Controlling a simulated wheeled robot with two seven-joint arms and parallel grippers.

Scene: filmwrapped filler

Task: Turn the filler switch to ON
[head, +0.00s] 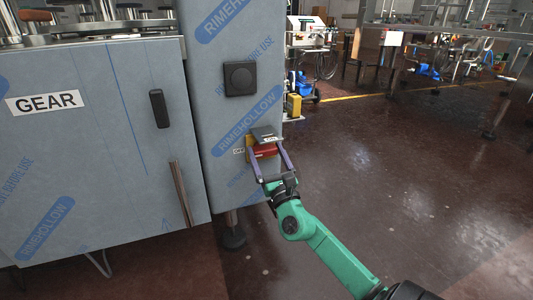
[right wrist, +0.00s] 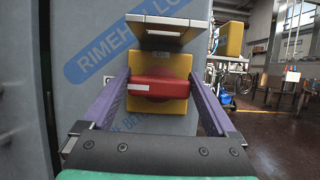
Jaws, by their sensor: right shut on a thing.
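The filler switch is a red handle (head: 265,150) on a yellow plate on the corner column of the film-wrapped machine. In the right wrist view the red handle (right wrist: 165,88) lies horizontal in front of the yellow plate (right wrist: 160,63). A white mark is at its left end, on the side of a small white label (head: 239,151), which seems to read OFF. My right gripper (head: 265,147) is shut on the handle, one purple finger at each end; it also shows in the right wrist view (right wrist: 160,82). My left gripper is not in view.
A dark flap (head: 265,134) juts out just above the handle; it also shows in the right wrist view (right wrist: 160,27). The GEAR door (head: 90,150) is at left. Open floor (head: 400,170) lies to the right.

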